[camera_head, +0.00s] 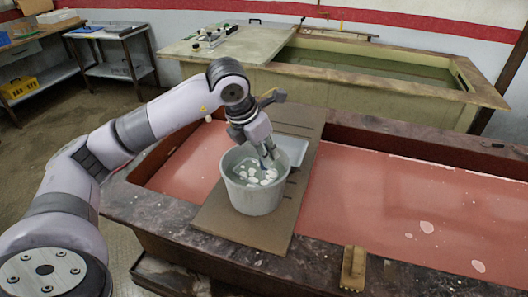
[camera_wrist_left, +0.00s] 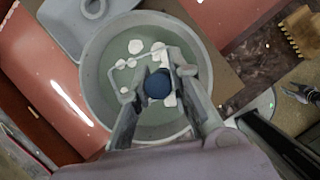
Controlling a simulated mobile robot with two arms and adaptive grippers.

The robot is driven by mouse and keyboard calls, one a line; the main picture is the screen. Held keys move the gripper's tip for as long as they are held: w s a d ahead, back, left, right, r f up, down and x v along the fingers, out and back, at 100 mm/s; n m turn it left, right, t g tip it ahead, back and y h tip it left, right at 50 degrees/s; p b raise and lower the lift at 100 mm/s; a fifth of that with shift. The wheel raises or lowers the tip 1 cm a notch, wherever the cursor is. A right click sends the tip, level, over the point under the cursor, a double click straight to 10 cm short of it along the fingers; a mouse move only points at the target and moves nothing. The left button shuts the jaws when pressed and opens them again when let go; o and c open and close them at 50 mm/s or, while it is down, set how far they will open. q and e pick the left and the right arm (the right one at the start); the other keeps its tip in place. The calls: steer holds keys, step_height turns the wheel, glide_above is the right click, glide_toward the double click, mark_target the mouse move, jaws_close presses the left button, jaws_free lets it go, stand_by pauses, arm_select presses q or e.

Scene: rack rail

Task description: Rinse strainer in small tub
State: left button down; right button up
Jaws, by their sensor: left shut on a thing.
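The small grey tub (camera_head: 237,196) stands on a brown board across the red basin, holding murky water and several white pieces. My left gripper (camera_head: 268,160) reaches down into its opening. In the left wrist view, my left gripper (camera_wrist_left: 158,90) is shut on a dark blue round handle end (camera_wrist_left: 158,84), seen end-on, which I take as the strainer's handle. The strainer's head is mostly hidden below the fingers; a thin pale outline shows among the white pieces. A dark claw-like shape at that view's right edge looks like my right gripper (camera_wrist_left: 302,93); its jaw state is unclear.
A white tray (camera_head: 291,150) sits on the board (camera_head: 218,222) behind the tub. A brush-like wooden block (camera_head: 353,268) lies on the basin's front rim. The red basin (camera_head: 400,200) is open to the right. A larger tank (camera_head: 370,88) stands behind.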

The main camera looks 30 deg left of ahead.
arm_select(q)
steer(key=shift+f+b, duration=0.75)
steer(key=shift+f, duration=0.15)
steer(key=shift+r, duration=0.1)
steer(key=shift+r+p, duration=0.6)
steer(key=shift+r, duration=0.3)
steer(key=shift+f+b, duration=0.65)
steer(key=shift+r, duration=0.15)
steer(key=shift+r+p, duration=2.95)
steer(key=shift+r, duration=1.25)
steer(key=shift+f, duration=0.1)
